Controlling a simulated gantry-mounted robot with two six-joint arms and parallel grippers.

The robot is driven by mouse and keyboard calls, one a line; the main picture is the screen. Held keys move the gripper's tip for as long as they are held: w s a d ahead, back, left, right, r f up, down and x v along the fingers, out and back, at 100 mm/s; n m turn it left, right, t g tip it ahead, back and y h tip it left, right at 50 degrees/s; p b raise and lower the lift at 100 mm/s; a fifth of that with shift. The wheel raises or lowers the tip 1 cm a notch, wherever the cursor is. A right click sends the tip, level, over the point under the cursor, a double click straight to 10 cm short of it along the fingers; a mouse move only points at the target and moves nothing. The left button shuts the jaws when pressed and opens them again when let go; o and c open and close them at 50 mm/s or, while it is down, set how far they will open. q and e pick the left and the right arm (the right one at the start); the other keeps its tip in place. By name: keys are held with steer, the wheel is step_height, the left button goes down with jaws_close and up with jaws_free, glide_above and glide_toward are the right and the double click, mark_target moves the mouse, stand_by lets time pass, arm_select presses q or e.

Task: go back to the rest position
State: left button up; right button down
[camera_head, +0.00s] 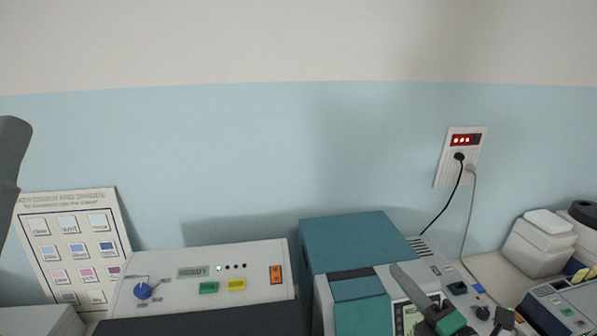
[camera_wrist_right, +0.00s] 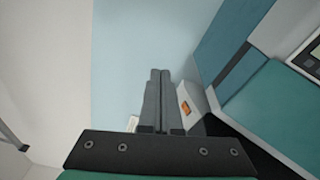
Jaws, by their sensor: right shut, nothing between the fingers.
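My right gripper (camera_head: 398,270) comes in at the bottom right of the head view, in front of the teal and white machine. Its grey fingers point up and to the left from a green and black body. In the right wrist view my right gripper (camera_wrist_right: 160,74) has its two dark fingers side by side, touching, with nothing between them. A dark grey part cuts in at the left edge of the head view; I cannot tell what it is. No left gripper fingertips can be made out.
The teal and white machine (camera_head: 343,240) stands at the centre right. A white control box (camera_head: 215,257) with coloured buttons is left of it. A chart (camera_head: 75,245) leans at the left. Cords hang from a wall outlet (camera_head: 447,172). White containers (camera_head: 540,245) stand at right.

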steer(key=s+a+r+m+t+y, duration=0.1)
steer(key=s+a+r+m+t, duration=0.2)
steer(key=r, duration=0.8)
steer(key=s+a+r+m+t+y, duration=0.15)
steer(key=s+a+r, duration=0.25)
steer(key=r, duration=0.7)
steer(key=s+d+r+m+t+h, duration=0.3)
steer(key=s+r+m, duration=0.7)
steer(key=m, duration=0.8)
steer(key=t+h, duration=0.2)
steer(key=shift+s+d+m+t, duration=0.15)
steer(key=shift+d+m+t, duration=0.05)
steer(key=shift+m+t, duration=0.15)
